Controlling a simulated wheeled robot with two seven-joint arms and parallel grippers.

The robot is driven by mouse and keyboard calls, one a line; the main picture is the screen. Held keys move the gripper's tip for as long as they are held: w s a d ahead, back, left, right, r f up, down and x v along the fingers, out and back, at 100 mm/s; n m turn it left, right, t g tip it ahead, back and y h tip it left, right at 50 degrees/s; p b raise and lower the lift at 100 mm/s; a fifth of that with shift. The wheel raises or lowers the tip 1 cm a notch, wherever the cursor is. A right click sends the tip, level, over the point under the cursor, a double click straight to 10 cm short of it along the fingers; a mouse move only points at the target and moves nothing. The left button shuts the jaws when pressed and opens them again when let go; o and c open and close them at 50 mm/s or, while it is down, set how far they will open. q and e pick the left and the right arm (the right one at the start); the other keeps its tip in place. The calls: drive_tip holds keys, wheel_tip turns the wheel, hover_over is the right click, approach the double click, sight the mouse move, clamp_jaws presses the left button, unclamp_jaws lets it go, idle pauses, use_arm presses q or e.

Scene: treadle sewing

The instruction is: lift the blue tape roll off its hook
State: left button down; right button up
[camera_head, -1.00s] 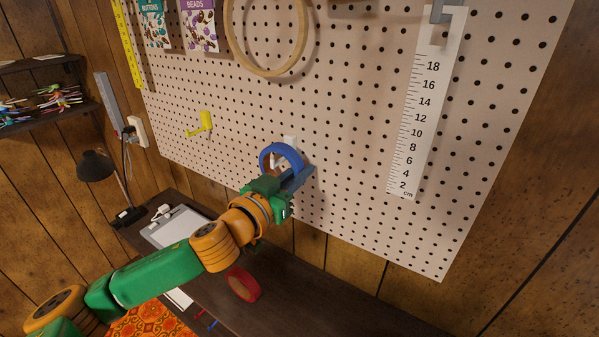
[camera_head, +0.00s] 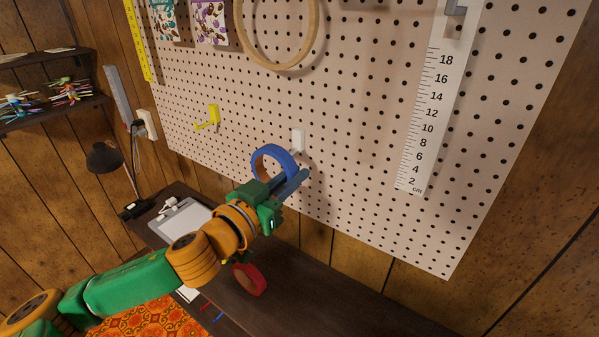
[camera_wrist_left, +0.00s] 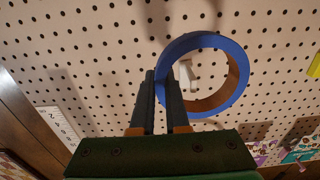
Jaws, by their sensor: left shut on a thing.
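The blue tape roll (camera_head: 286,160) is held at its rim between the fingers of my left gripper (camera_head: 295,181). In the head view it stands out in front of the pegboard, and the white hook (camera_head: 298,140) shows bare at its upper right. In the left wrist view the roll (camera_wrist_left: 238,75) is a blue ring with a brown inner side. The left gripper (camera_wrist_left: 170,85) is shut on the ring's left side there. The hook (camera_wrist_left: 187,75) shows behind, through the ring's opening. My right gripper is not in view.
The pegboard (camera_head: 345,170) also carries a yellow hook (camera_head: 209,117), a wooden hoop (camera_head: 277,66) and a white ruler (camera_head: 428,120). Below, a red tape roll (camera_head: 249,280) stands on the dark table (camera_head: 320,305). A black lamp (camera_head: 104,157) is at the left.

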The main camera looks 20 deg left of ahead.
use_arm(q)
drive_tip(key=v, duration=0.5)
drive_tip(key=shift+s+a+b, duration=0.1)
drive_tip(key=shift+s+b, duration=0.15)
drive_tip(key=shift+b, duration=0.1)
